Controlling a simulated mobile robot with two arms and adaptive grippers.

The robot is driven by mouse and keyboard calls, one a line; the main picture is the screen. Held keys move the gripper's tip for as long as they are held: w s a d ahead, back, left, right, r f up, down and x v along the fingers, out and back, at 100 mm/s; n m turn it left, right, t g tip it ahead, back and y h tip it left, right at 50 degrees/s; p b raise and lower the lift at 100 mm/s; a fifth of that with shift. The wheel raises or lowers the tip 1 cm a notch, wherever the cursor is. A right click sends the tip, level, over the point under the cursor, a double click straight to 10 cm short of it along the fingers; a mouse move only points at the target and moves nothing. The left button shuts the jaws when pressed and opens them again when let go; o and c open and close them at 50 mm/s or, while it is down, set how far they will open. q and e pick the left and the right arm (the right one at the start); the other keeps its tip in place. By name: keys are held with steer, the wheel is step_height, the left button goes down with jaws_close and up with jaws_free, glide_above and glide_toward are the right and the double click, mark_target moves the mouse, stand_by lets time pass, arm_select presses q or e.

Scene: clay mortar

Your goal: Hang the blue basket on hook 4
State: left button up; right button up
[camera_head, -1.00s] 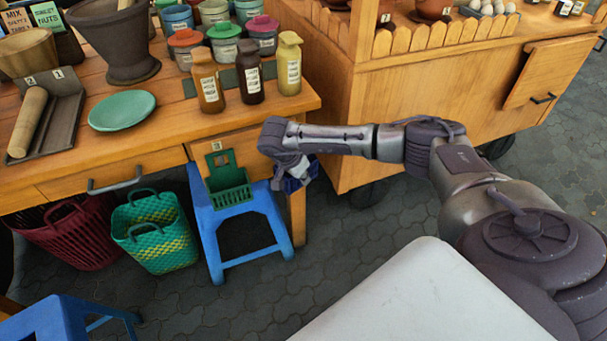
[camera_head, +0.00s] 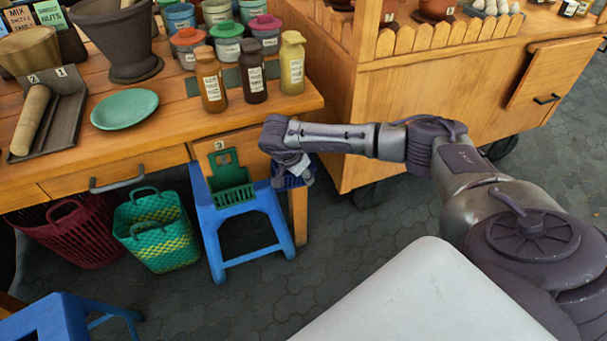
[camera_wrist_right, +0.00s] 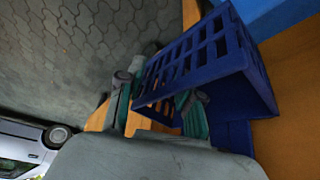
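The blue basket (camera_head: 291,176) is a small slotted basket, low in front of the wooden table, partly hidden by my right gripper (camera_head: 287,165). In the right wrist view, the basket (camera_wrist_right: 195,58) is large, tilted and close to orange wood. The fingers of my right gripper (camera_wrist_right: 160,105) sit apart at its near side, with part of the basket between them; the grip itself is partly hidden. A green basket (camera_head: 231,186) hangs on the table front under a "3" label (camera_head: 220,157). Hook 4 and its label are not visible. My left gripper is out of view.
A blue stool (camera_head: 216,235) stands under the green basket. A teal woven basket (camera_head: 158,235) and a dark red basket (camera_head: 75,232) are on the floor to its left. The table leg (camera_head: 299,215) and a wooden cabinet (camera_head: 420,110) are close to my right gripper.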

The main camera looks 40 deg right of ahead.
steer(key=shift+w+r, duration=0.25)
